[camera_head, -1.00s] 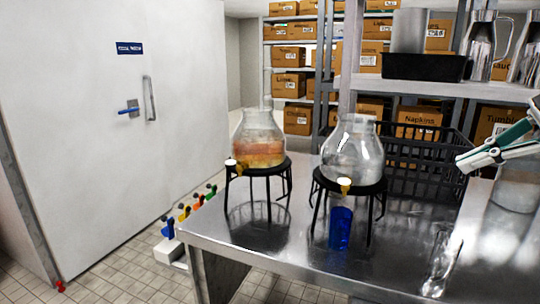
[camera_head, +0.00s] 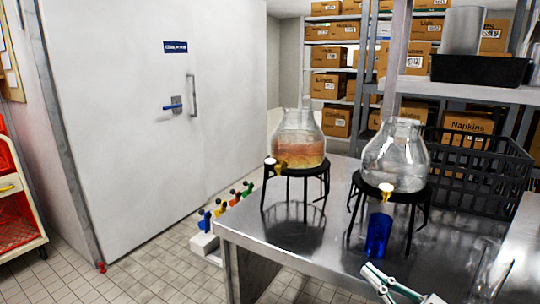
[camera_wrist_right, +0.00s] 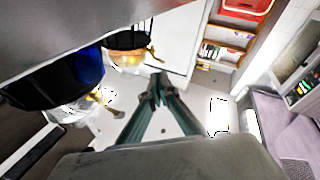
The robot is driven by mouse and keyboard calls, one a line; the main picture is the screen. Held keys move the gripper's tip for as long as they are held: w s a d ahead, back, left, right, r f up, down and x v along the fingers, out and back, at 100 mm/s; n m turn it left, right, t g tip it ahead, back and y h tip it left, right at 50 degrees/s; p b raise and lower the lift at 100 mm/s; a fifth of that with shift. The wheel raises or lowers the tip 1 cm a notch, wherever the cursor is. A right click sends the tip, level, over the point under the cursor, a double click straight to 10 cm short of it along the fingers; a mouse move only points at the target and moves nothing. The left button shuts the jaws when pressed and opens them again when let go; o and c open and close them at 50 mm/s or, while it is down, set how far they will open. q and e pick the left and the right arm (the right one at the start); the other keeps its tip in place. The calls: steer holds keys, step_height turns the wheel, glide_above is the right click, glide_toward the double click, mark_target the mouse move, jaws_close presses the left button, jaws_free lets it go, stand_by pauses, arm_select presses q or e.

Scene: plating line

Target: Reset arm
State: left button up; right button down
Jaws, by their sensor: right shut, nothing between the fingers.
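My right gripper (camera_head: 378,280) is at the bottom of the head view, in front of the steel table's near edge, with no object in it. In the right wrist view its fingers (camera_wrist_right: 158,88) come together at the tips and are shut on nothing. My left gripper is in neither view now.
A steel table (camera_head: 335,250) bears a dispenser of orange drink (camera_head: 298,145) and a clear dispenser (camera_head: 395,160), both on black stands. A blue cup (camera_head: 378,235) is under the clear one's tap. A black crate (camera_head: 480,180) is behind.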

steer(key=s+f+m+g+h, duration=0.1)
steer(key=s+f+m+h, duration=0.25)
steer(key=f, duration=0.75)
steer(key=s+f+m+h, duration=0.2)
steer(key=s+f+h, duration=0.3)
steer(key=f, duration=0.5)
steer(key=s+a+f+g+h, duration=0.1)
steer(key=s+a+f+g, duration=0.2)
steer(key=s+f, duration=0.9)
steer(key=shift+f+m+g, duration=0.45)
steer(key=shift+g, duration=0.35)
steer(key=shift+h, duration=0.25)
